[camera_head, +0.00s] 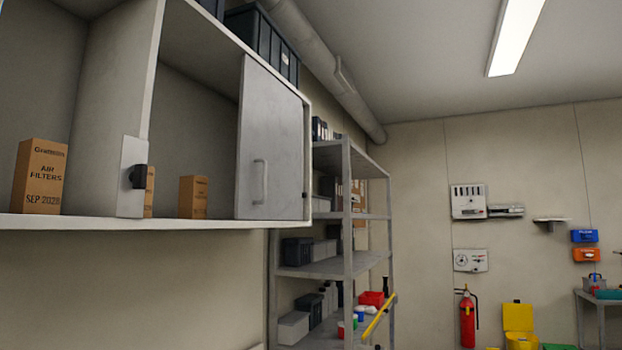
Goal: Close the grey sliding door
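The grey sliding door (270,140) is at the right end of a wall cabinet (120,222) in the head view. It has a vertical bar handle (259,182) near its lower left side. The door covers only the right end, so the cabinet is open to its left. Brown air filter boxes stand inside, a large one (41,176) at the left and a smaller one (193,197) left of the door. Neither of my grippers shows in this view.
A pale plate with a black knob (137,176) sits at the cabinet's middle divider. A metal shelf rack (348,230) with boxes stands right of the cabinet. A red fire extinguisher (467,318) and a yellow bin (519,322) are by the far wall.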

